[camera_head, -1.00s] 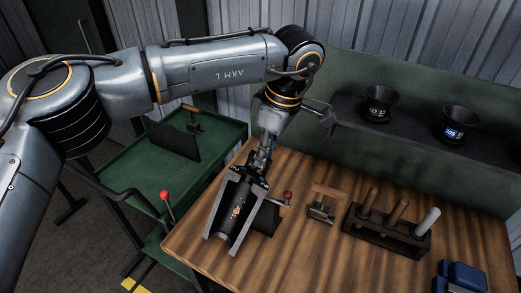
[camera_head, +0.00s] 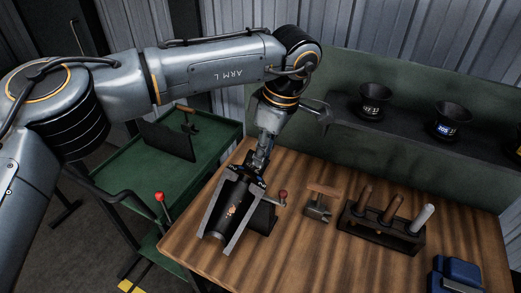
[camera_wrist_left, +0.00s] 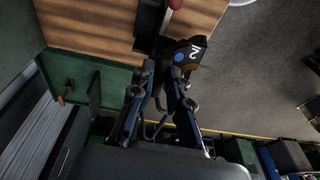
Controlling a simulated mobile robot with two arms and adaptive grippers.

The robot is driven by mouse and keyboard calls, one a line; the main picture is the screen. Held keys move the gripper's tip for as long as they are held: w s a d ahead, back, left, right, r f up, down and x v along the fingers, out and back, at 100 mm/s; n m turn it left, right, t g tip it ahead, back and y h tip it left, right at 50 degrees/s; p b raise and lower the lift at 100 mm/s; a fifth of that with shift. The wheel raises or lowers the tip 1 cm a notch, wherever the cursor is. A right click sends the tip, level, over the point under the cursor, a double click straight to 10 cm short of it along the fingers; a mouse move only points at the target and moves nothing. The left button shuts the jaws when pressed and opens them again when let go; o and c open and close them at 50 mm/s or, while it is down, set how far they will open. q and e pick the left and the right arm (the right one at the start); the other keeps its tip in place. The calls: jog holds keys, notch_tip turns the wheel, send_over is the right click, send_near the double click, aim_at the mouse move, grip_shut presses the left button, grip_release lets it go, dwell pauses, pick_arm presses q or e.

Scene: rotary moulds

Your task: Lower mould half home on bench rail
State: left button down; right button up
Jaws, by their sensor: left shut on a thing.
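The mould half (camera_head: 232,212) is a grey trough-shaped piece with a dark hollow and a small orange mark inside. It is over the left part of the wooden bench. My left gripper (camera_head: 260,168) is shut on its far end. In the left wrist view the fingers (camera_wrist_left: 160,90) close at a dark end piece (camera_wrist_left: 188,54) marked 2, with a blue dot. A dark block (camera_head: 263,219) stands close to the right of the mould half; I cannot tell whether they touch. The mould half hides the bench surface under it, so its seating cannot be told. My right gripper is not in view.
A green trolley (camera_head: 182,178) stands left. Dark cups (camera_head: 372,101) sit on the back shelf. The bench's front middle is clear.

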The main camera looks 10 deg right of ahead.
pick_arm(q)
jog(key=shift+w+d+r+p, duration=0.15)
jog(key=shift+w+d+p, duration=0.4)
jog(key=shift+w, duration=0.3)
jog(key=shift+w+d+r+p, duration=0.1)
jog(key=shift+w+d+p, duration=0.3)
jog(key=shift+w+d, duration=0.3)
dwell(1.7)
jog(key=shift+a+f+b, duration=0.1)
jog(key=shift+f+b, duration=0.35)
jog(key=shift+f, duration=0.25)
dwell(0.5)
jog(key=shift+w+a, duration=0.1)
jog(key=shift+a, duration=0.05)
dwell(1.2)
jog(key=shift+f, duration=0.25)
